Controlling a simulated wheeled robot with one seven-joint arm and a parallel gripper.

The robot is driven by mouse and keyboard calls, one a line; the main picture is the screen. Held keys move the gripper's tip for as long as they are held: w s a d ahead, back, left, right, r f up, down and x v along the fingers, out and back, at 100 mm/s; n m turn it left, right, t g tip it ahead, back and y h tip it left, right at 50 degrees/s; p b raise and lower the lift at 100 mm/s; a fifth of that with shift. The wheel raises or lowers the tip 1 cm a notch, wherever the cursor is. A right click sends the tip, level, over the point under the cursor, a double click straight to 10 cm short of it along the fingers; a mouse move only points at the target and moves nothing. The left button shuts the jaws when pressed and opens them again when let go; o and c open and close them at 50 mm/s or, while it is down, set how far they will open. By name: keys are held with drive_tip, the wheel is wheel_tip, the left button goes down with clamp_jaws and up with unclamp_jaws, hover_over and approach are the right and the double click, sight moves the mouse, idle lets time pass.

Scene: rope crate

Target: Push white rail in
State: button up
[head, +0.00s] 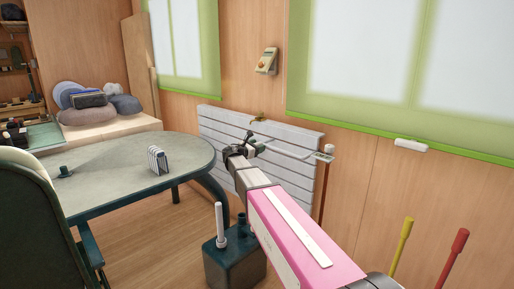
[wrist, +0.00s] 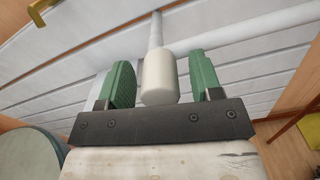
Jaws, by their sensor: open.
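The white rail (head: 294,153) is a thin bar standing out in front of a white slatted wall panel, at the centre of the head view. It runs right from my gripper to a small bracket-like end. My gripper (head: 254,145) is at the rail's left end. In the wrist view, a pale rounded knob (wrist: 160,77) on a thin stem lies between the two green fingers of my open gripper (wrist: 162,85). Gaps show on both sides of it, so the fingers are not closed on it. A white bar (wrist: 245,27) also crosses the wrist view behind the fingers.
The slatted panel (head: 222,125) is close behind my gripper. A brass hook (head: 258,117) sits above it. A grey-green table (head: 110,172) with a small rack (head: 158,160) stands left. A dark block with pegs (head: 232,262) is below my arm. Yellow (head: 401,245) and red (head: 453,255) handles rise right.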

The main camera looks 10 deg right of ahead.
sight(266, 142)
clamp_jaws()
drive_tip(key=shift+x, duration=3.2)
unclamp_jaws()
drive_tip(key=shift+s, duration=0.1)
drive_tip(key=v, duration=1.1)
drive_tip(key=shift+w, duration=0.2)
drive_tip(key=shift+a, duration=0.1)
